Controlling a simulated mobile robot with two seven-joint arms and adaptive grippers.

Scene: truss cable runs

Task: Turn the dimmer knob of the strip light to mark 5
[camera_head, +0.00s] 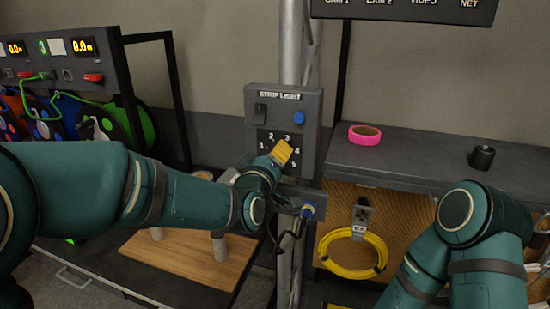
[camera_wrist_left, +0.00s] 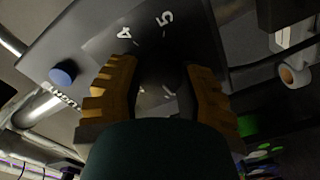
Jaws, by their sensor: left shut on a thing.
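The strip light box (camera_head: 312,110) is grey and fixed to an upright truss. It carries a "STRIP LIGHT" label, a black switch (camera_head: 261,113), a blue button (camera_head: 299,118) and a dark dial plate with marks 1 to 5. My left gripper (camera_head: 283,152) is at the dial, its yellow fingers covering the middle. In the left wrist view my left gripper (camera_wrist_left: 163,95) is shut around the dark dimmer knob (camera_wrist_left: 162,72). Marks 4 and 5 show beyond the fingertips. The knob's pointer cannot be made out. My right gripper is out of view; only its arm shows.
Below the box is a bracket with a blue-and-yellow connector (camera_head: 308,210). A grey shelf (camera_head: 425,160) at right holds pink tape (camera_head: 364,134) and a black cup (camera_head: 482,157). A yellow cable coil (camera_head: 352,252) hangs below. A rack (camera_head: 60,62) with cables stands at left.

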